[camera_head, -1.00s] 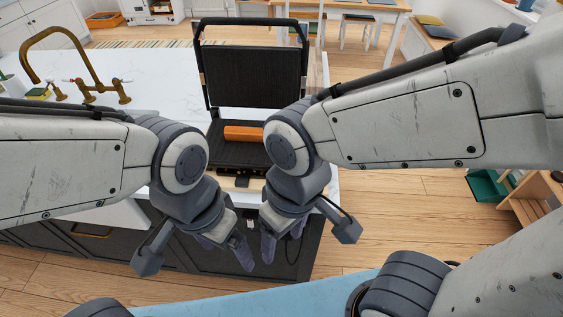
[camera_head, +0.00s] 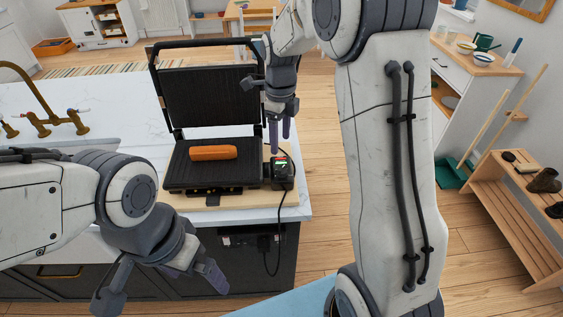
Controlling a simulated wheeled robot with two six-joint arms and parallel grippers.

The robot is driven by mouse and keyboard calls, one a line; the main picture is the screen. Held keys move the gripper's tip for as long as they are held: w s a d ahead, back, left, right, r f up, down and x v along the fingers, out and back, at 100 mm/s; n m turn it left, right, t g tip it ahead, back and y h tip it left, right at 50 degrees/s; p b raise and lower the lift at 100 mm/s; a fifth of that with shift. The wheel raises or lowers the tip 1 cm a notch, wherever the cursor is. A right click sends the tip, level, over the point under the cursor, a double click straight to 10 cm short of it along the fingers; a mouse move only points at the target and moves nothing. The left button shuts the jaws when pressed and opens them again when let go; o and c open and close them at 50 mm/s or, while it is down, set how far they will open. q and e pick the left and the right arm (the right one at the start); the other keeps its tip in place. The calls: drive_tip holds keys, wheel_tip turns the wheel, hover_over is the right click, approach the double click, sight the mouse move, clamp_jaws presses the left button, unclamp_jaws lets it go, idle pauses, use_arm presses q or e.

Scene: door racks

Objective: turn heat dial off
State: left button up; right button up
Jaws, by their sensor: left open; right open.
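A black grill (camera_head: 205,177) stands on a wooden board (camera_head: 240,199) at the counter's right end, its ribbed lid (camera_head: 210,96) raised. An orange-brown loaf-like item (camera_head: 213,152) lies on its lower plate. A small dark control box (camera_head: 280,172) with a cable sits at the grill's right side; a dial on it is too small to make out. My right gripper (camera_head: 280,143) is open, fingers pointing down just above the control box. Whether it touches the box is unclear. My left gripper (camera_head: 207,285) is open and empty, low in front of the counter.
A brass tap (camera_head: 40,118) and sink are on the left of the white counter (camera_head: 125,100). The cable hangs down the dark cabinet front. A wooden shoe rack (camera_head: 515,200) and a green dustpan (camera_head: 450,172) stand at the right. The floor right of the counter is clear.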

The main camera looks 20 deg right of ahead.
sight(282, 168)
drive_tip(key=shift+m, duration=0.4)
drive_tip(key=f, duration=0.3)
drive_tip(key=f+p, duration=0.1)
drive_tip(key=f, duration=0.3)
drive_tip(key=f+p, duration=0.1)
drive_tip(key=f, duration=0.2)
drive_tip(key=shift+w+d+f, duration=0.2)
drive_tip(key=shift+d+f, duration=0.1)
drive_tip(key=shift+f, duration=0.05)
clamp_jaws()
